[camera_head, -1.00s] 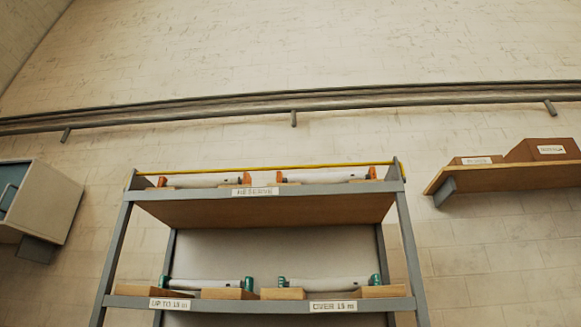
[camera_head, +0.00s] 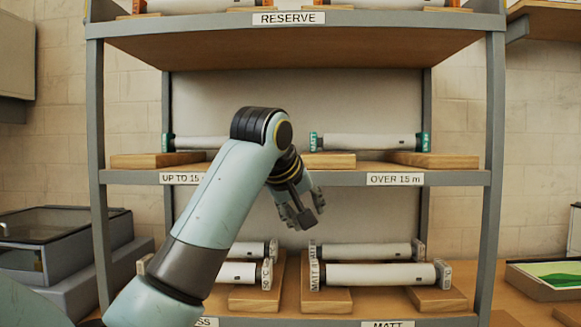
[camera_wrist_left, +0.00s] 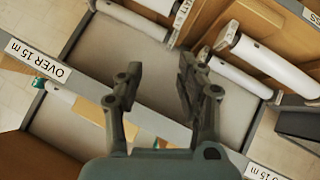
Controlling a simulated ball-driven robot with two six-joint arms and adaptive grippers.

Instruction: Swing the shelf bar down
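The shelf bar, a yellow bar along the top shelf in the earlier head view, is not visible now; the top of the picture cuts off above the top shelf (camera_head: 290,22). My left gripper (camera_head: 303,212) is in front of the rack, between the middle and lower shelves, pointing down and to the right. In the left wrist view my left gripper (camera_wrist_left: 158,84) has its fingers apart with nothing held between them. My right gripper is in neither current view.
The middle shelf (camera_head: 340,179) and lower shelf (camera_head: 345,316) hold white rolls on wooden blocks. Grey uprights (camera_head: 493,130) flank the rack. A dark-lidded machine (camera_head: 65,235) stands at left, and a framed green picture (camera_head: 555,275) lies at right.

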